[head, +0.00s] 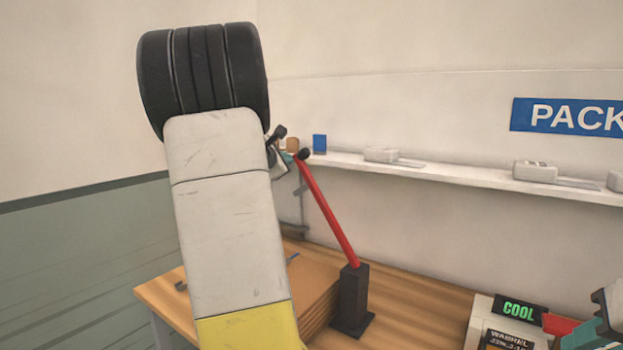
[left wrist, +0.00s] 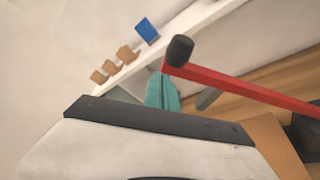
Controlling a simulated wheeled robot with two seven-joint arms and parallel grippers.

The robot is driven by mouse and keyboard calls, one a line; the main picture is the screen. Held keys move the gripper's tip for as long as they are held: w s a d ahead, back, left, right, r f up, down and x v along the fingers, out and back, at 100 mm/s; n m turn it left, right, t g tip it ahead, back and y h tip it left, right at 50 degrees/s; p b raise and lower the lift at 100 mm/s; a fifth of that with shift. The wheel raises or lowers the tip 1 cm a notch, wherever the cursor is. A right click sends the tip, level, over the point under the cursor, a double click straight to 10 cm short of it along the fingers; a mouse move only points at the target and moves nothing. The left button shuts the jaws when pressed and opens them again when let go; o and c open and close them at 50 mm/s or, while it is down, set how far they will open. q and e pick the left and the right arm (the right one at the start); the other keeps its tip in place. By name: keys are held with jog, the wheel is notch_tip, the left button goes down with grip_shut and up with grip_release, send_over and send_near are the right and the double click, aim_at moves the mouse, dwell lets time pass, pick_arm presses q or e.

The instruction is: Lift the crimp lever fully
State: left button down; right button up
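The crimp lever (head: 328,214) is a long red bar with a black knob, rising from a black base block (head: 353,297) and leaning up to the left. Its upper end and knob also show in the left wrist view (left wrist: 225,82). My left gripper (head: 283,160) is at the knob end of the lever, mostly hidden behind my raised arm. In the left wrist view, teal finger pads (left wrist: 161,92) lie just below the knob; I cannot tell whether they touch the bar.
The wooden bench (head: 420,310) carries brown stacked sheets (head: 318,296) beside the lever base. A box with a green COOL display (head: 518,310) stands at the right. A white wall shelf (head: 450,178) behind holds a blue block (head: 319,143) and small pale items.

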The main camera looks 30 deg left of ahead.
pick_arm(q)
jog(key=d+r, duration=0.1)
jog(key=d, duration=0.1)
jog(key=d+r, duration=0.1)
jog(key=d, duration=0.1)
jog(key=shift+s+r, duration=0.1)
jog(key=shift+r, duration=0.2)
jog(key=shift+d+r, duration=0.5)
jog(key=shift+d, duration=0.25)
send_near(305, 149)
jog(key=s+a+f, duration=0.1)
jog(key=a, duration=0.1)
jog(key=s+a+f, duration=0.1)
jog(key=a+f, duration=0.1)
jog(key=shift+s+a, duration=0.15)
jog(key=shift+s, duration=0.1)
